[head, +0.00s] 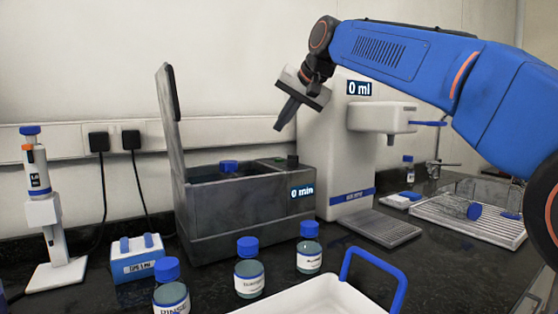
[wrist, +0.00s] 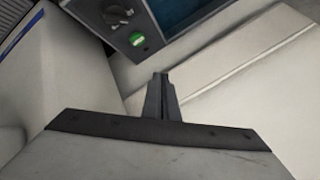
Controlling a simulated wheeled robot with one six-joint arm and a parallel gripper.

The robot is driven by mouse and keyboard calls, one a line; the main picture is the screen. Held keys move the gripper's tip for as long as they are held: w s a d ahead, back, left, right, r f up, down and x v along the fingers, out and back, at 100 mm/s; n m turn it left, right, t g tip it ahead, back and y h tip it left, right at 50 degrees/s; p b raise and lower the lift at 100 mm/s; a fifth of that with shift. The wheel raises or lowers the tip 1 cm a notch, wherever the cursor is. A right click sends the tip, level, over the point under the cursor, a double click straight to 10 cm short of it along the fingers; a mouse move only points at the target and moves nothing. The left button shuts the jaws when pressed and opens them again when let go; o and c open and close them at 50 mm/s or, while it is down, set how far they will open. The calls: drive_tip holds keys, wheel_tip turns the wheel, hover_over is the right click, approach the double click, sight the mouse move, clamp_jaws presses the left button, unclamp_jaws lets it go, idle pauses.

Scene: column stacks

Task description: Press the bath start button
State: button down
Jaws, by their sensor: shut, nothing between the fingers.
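In the head view the button is a small green patch (head: 279,160) left of the knob. My gripper (head: 279,128) is shut and empty, tilted down, above the bath's panel and apart from it. Its closed fingertips also show in the wrist view (wrist: 160,78), below and right of the button.
A white dispenser (head: 330,140) with a "0 ml" display stands close right of the bath. A blue-capped bottle (head: 229,166) is in the bath. Several capped bottles, a white tray (head: 318,297) and a blue rack (head: 137,260) stand in front. A pipette stand (head: 45,215) is at left.

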sight(282, 160)
drive_tip(key=shift+f, duration=3)
drive_tip(key=shift+f, duration=0.25)
drive_tip(key=shift+f, duration=0.2)
drive_tip(key=shift+f, duration=0.4)
idle(0.4)
drive_tip(key=shift+r, duration=0.85)
drive_tip(key=shift+r, duration=2.5)
